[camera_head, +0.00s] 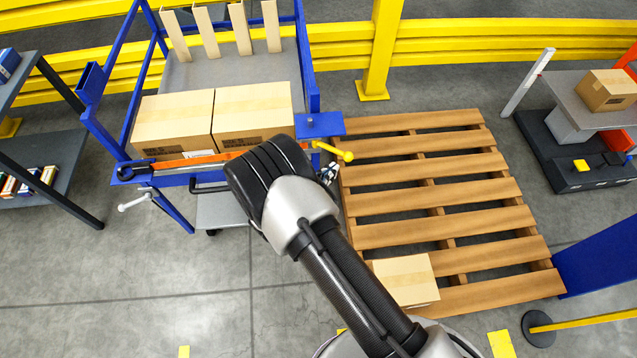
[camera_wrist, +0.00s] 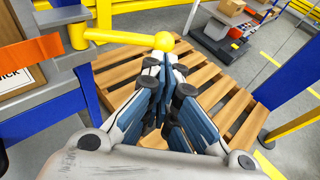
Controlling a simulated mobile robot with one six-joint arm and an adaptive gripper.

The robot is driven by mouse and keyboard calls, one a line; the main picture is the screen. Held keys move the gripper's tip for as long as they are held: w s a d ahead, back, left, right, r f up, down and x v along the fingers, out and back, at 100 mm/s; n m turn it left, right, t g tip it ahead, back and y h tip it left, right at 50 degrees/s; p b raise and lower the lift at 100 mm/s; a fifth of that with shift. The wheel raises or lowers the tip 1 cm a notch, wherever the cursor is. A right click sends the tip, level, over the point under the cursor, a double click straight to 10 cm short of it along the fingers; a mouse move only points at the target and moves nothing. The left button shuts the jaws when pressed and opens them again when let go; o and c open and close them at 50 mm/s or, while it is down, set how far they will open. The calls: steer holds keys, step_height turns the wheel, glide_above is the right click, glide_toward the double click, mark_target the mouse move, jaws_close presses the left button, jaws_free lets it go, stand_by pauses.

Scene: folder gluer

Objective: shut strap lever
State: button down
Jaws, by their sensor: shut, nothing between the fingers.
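The strap lever (camera_head: 333,150) is a yellow bar with a round knob, sticking out to the right from the blue bracket at the cart's front right corner. It also shows in the wrist view (camera_wrist: 120,37), its knob just beyond my fingers. An orange strap (camera_head: 190,160) runs across the front of two cardboard boxes on the blue cart (camera_head: 310,90); its right part is hidden behind my arm. My gripper (camera_head: 329,174) is just below the lever, and in the wrist view (camera_wrist: 158,75) its fingers are together and empty. I cannot tell whether they touch the knob.
A wooden pallet (camera_head: 430,197) with one box (camera_head: 405,280) lies to the right of the cart. A shelf (camera_head: 45,150) stands at the left. A blue post (camera_head: 600,258) stands at the right. Yellow rails run behind. The floor at front left is clear.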

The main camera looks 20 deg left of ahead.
mark_target(346, 158)
steer(key=x, duration=0.4)
steer(key=shift+w+b, duration=0.1)
steer(key=shift+b, duration=0.3)
steer(key=shift+d, duration=0.1)
steer(key=shift+w+d+f, duration=0.1)
steer(key=shift+w+d, duration=0.05)
steer(key=shift+w, duration=0.15)
steer(key=shift+w+d+b, duration=0.1)
steer(key=shift+w+b, duration=0.15)
steer(key=shift+b, duration=0.15)
steer(key=shift+w+d+b, duration=0.3)
steer(key=shift+w+b, duration=0.35)
steer(key=shift+w, duration=0.25)
steer(key=shift+w+d+b, duration=0.3)
steer(key=shift+w+b, duration=0.3)
steer(key=shift+w, duration=0.7)
